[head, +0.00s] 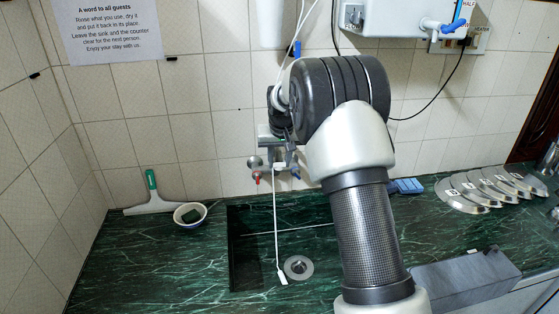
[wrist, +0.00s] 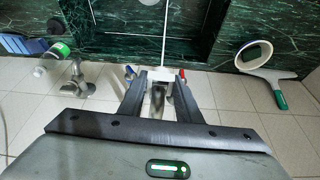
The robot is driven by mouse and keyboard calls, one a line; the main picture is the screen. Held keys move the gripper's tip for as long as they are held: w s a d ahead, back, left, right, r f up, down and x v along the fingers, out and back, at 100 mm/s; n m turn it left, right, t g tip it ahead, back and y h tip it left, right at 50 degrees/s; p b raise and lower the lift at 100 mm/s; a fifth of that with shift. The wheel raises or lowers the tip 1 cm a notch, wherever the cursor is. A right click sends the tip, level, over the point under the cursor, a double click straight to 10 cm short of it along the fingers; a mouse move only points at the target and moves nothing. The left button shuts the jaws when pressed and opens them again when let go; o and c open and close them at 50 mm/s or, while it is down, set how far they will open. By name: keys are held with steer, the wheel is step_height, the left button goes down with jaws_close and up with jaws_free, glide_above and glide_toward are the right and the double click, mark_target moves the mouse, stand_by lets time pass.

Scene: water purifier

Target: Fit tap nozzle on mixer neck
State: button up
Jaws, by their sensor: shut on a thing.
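My gripper (wrist: 160,77) points down at the wall side of the sink, with both fingers closed around a small white piece. I take this piece for the tap nozzle (wrist: 163,73). A long thin white rod (head: 276,225) runs down from it over the sink and ends in a flat white tip near the drain. The mixer (head: 254,162) is on the wall right by my gripper (head: 278,160), with a red mark on one side and a blue one on the other. Its neck is largely hidden by my gripper, so I cannot tell whether the nozzle touches it.
The green marble sink has a round drain (head: 298,267). A squeegee (head: 152,195) and a bowl with a sponge (head: 190,214) are at left. Steel lids (head: 470,195) and a grey box (head: 465,280) are at right. Another metal tap (wrist: 80,85) shows in the wrist view.

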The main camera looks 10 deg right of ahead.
steer(key=shift+w, duration=0.45)
steer(key=o, duration=1.1)
steer(key=shift+r, duration=0.1)
steer(key=v, duration=1.7)
steer(key=shift+b, duration=0.45)
steer(key=shift+d+r, duration=0.15)
